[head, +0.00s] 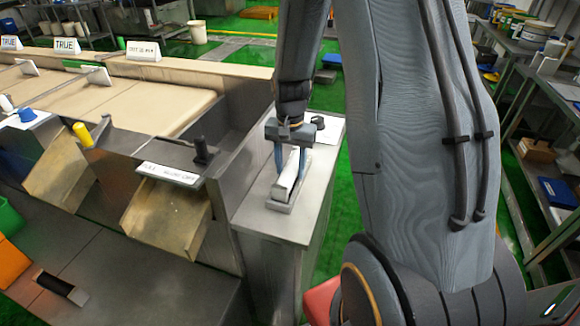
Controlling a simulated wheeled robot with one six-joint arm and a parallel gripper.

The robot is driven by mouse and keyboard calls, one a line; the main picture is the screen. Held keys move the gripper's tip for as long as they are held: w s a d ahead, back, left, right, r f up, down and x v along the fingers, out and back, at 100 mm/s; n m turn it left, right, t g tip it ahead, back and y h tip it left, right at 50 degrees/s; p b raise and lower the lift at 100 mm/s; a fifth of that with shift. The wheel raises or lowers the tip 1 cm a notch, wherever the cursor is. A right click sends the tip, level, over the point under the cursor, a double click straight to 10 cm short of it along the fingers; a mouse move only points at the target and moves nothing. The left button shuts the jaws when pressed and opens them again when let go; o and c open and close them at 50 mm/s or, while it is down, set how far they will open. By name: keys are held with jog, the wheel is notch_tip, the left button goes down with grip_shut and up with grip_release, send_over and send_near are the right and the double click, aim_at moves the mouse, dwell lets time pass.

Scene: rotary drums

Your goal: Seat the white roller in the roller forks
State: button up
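The white roller (286,180) is a long pale bar over a grey holder (279,207) on top of the metal cabinet (311,196). My gripper (289,172) points down over the roller's far part, with one blue-grey finger on each side of it. I cannot tell whether the fingers touch the roller or whether it rests fully in the holder. I cannot make out the roller forks for certain; my gripper and arm hide part of the cabinet top.
A small dark object (318,122) stands at the cabinet's back. Left are a black knob (200,151), a yellow knob (82,135), a blue knob (27,115) and sloping chutes (165,215). A dark roller-like piece (62,288) lies lower left. A shelf rack (545,165) stands right.

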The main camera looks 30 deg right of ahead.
aim_at(290, 167)
jog(key=shift+o, duration=0.2)
jog(key=shift+r, duration=0.1)
notch_tip(290, 167, up, 12)
jog(key=b, duration=0.3)
jog(key=s+a+f+n+t, duration=0.1)
jog(key=s+a+f+n, duration=0.4)
jog(key=s+a+n, duration=0.4)
jog(key=s+a, duration=0.1)
jog(key=s, duration=0.3)
jog(key=shift+a, duration=0.2)
jog(key=shift+o, duration=0.6)
